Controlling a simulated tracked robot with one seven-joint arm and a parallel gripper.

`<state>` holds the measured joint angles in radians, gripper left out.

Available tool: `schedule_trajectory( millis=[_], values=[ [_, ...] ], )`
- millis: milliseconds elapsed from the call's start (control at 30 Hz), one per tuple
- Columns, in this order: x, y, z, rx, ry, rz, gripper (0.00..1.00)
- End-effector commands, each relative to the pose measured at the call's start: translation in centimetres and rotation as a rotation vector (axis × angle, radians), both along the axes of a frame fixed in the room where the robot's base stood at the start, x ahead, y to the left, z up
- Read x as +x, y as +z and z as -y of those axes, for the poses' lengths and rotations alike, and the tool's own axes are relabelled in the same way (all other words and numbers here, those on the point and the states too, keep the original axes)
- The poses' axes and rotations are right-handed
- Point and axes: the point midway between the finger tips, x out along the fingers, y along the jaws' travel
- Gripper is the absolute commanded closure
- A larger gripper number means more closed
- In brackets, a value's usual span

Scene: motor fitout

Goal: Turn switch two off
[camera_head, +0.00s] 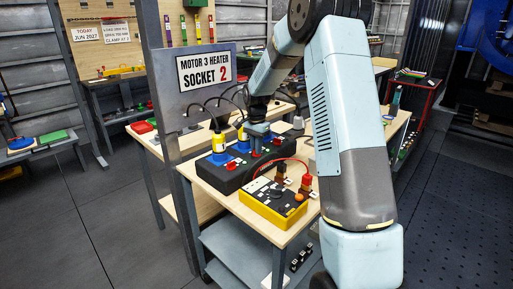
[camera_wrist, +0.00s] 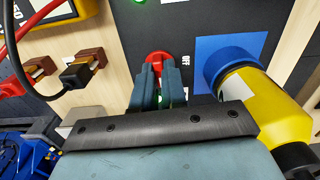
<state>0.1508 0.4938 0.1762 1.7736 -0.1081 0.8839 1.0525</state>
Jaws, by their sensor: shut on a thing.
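A black switch box (camera_head: 221,178) stands on the wooden bench, with blue sockets and yellow plugs in its top. My gripper (camera_head: 257,150) points down over the box. In the wrist view its two fingers (camera_wrist: 159,84) are shut on a red switch knob (camera_wrist: 157,57), whose top edge shows between the tips. An "OFF" label (camera_wrist: 186,61) is printed beside the knob. A bit of green shows between the fingers, and part of a green light (camera_wrist: 139,2) shows at the top edge. I cannot read a number for this switch.
A yellow plug (camera_wrist: 266,112) in a blue socket (camera_wrist: 233,65) stands close to the right of my fingers. A yellow meter (camera_head: 272,206) with red and black leads lies in front of the box. A "SOCKET 2" sign (camera_head: 205,73) stands behind, with cables hanging below.

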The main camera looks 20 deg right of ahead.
Motion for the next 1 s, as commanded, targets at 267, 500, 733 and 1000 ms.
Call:
schedule_trajectory(
  millis=[267, 500, 733, 1000],
  values=[
    [0.03, 0.05, -0.13, 0.000, 0.198, 0.001, 1.00],
    [0.04, 0.05, -0.14, 0.002, 0.425, 0.002, 1.00],
    [0.02, 0.05, -0.16, 0.002, 0.644, 0.002, 1.00],
    [0.01, 0.04, -0.18, 0.003, 0.901, 0.001, 1.00]
  ],
)
